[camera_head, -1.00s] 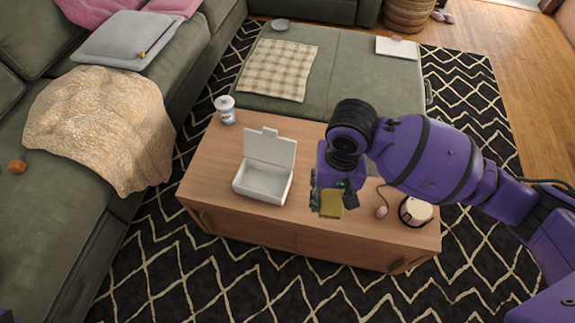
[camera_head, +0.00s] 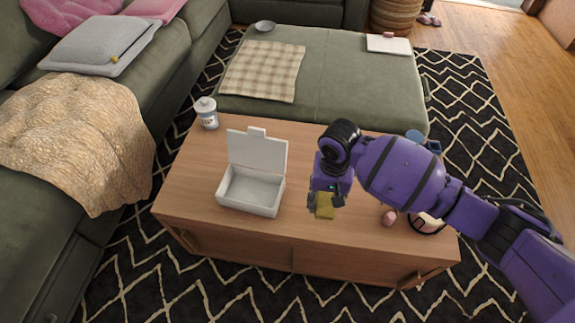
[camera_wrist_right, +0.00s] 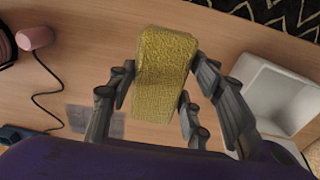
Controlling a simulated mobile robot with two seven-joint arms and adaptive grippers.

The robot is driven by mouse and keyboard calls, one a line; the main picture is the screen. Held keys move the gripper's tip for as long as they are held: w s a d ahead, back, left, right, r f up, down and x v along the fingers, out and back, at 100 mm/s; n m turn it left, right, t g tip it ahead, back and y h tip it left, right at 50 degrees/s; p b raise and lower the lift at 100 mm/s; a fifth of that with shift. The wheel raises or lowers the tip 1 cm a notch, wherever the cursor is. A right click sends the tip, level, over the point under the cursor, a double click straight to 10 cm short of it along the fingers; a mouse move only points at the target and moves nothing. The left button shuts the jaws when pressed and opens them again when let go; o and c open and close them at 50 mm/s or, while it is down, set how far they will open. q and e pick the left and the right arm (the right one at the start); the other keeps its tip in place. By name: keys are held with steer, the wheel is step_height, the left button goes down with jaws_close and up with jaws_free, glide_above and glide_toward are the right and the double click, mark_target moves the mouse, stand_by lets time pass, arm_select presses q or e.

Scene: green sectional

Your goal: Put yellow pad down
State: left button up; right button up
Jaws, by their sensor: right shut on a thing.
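The yellow pad (camera_head: 325,205) is a small textured block. My right gripper (camera_head: 326,200) is shut on it, over the front right part of the wooden coffee table (camera_head: 200,190). In the right wrist view the pad (camera_wrist_right: 165,65) stands between the fingers of the right gripper (camera_wrist_right: 155,95), with the table top (camera_wrist_right: 90,60) behind it. I cannot tell whether the pad touches the table. My left gripper is not in view.
An open white box (camera_head: 250,190) stands left of the gripper. A white lidded jar (camera_head: 207,113) is at the table's back left. A pink corded object (camera_head: 389,216) lies to the right, partly behind my arm. A green ottoman (camera_head: 350,80) adjoins the table's back.

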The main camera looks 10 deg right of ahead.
mark_target(328, 196)
steer(key=w+f, duration=0.1)
steer(key=w+d+f+b, duration=0.1)
steer(key=f, duration=0.1)
steer(key=shift+w+d+f, duration=0.1)
steer(key=shift+w+d, duration=0.05)
steer(key=f, duration=0.1)
steer(key=f+b, duration=0.2)
steer(key=f, duration=0.1)
steer(key=shift+w+d, duration=0.2)
steer(key=shift+w, duration=0.05)
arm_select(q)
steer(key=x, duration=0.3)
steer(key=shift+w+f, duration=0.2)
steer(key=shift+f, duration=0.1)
arm_select(e)
steer(key=shift+r, duration=0.2)
steer(key=shift+f, duration=0.15)
steer(key=o, duration=1)
